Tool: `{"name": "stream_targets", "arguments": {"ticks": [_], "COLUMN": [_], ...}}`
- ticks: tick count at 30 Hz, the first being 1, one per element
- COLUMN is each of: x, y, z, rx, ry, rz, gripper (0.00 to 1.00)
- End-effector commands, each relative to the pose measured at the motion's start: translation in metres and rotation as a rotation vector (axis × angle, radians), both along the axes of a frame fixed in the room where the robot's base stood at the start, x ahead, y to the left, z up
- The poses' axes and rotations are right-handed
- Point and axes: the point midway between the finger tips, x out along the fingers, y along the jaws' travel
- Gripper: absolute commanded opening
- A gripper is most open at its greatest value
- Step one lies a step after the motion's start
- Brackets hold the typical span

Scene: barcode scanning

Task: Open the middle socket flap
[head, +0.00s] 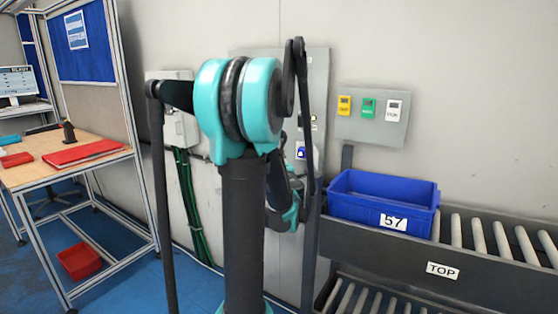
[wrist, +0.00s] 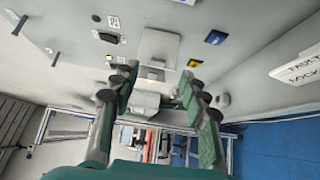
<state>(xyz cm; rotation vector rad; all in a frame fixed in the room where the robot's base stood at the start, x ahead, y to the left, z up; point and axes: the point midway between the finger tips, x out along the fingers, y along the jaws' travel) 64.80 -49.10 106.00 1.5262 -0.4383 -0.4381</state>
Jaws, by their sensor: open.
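In the wrist view my gripper (wrist: 157,82) is open, with its two green-padded fingers apart and nothing held between them. It faces a grey panel (wrist: 70,40) with fittings. A pale square plate (wrist: 159,47) lies ahead of the fingertips, with a small fitting at its lower edge; I cannot tell whether this is the middle socket flap or whether it is shut. A pale box-like piece (wrist: 146,101) shows between the fingers. In the head view my arm covers much of the grey cabinet (head: 317,75), and the fingertips cannot be made out.
A blue-marked fitting (wrist: 215,38) and a yellow-marked one (wrist: 194,63) sit right of the plate, a dark connector (wrist: 108,37) left. A blue crate (head: 385,200) stands on the roller conveyor (head: 390,250) beside my arm. A button box (head: 371,117) is on the wall.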

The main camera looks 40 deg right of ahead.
Motion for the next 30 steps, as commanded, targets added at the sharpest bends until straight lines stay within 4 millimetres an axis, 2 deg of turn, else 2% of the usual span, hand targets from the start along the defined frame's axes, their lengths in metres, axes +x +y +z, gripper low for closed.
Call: {"name": "stream_targets", "arguments": {"ticks": [6, 14, 19, 23, 25, 30], "x": [-0.015, -0.016, -0.012, 0.006, 0.022, 0.065], "y": [0.009, 0.01, 0.01, 0.012, 0.015, 0.031], "z": [0.0, 0.0, 0.0, 0.0, 0.0, 0.0], "rx": [0.0, 0.0, 0.0, 0.0, 0.0, 0.0], "ry": [0.0, 0.0, 0.0, 0.0, 0.0, 0.0], "rz": [-0.001, 0.0, -0.007, -0.039, -0.074, -0.191], "gripper": [0.45, 0.45, 0.26, 0.1, 0.01, 0.0]}}
